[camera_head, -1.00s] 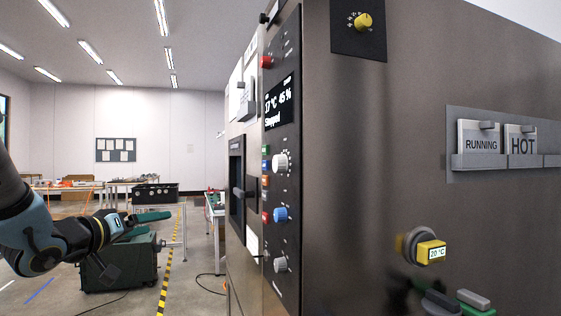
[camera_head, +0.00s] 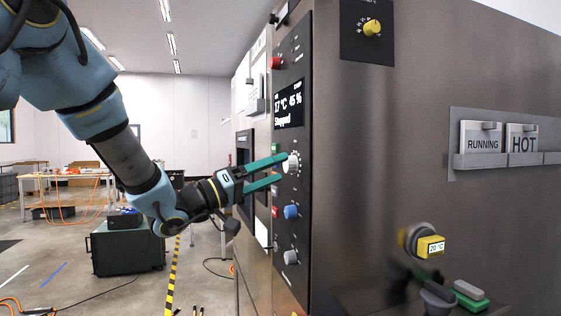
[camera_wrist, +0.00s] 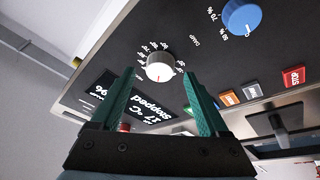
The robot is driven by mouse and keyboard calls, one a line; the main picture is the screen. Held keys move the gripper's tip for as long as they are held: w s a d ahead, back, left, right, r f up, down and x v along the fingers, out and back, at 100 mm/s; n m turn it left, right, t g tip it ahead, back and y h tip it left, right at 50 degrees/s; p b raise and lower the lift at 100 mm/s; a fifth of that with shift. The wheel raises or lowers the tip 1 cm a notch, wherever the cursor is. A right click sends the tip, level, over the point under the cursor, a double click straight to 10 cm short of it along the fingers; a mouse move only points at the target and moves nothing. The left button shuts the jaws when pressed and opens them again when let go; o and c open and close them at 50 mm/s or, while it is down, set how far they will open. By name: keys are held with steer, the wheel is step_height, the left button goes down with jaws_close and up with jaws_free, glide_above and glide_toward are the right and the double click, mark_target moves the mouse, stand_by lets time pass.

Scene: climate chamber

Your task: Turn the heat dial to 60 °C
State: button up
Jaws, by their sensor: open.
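The heat dial is a white knob (camera_head: 291,163) on the black control panel of the chamber, with a printed scale around it. In the wrist view the white dial (camera_wrist: 160,68) shows a small red mark near its lower edge; I cannot read for sure which number it points to. My gripper (camera_head: 281,168) is open, its two green fingers reaching toward the panel at the dial's height. In the wrist view my gripper (camera_wrist: 160,76) has one fingertip on each side of the dial. I cannot tell whether either finger touches it.
A blue knob (camera_head: 291,212) and a grey knob (camera_head: 290,257) sit below the dial. Coloured buttons (camera_wrist: 257,82) lie beside them.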

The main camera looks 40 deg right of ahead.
steer(key=shift+x, duration=1)
jaws_close()
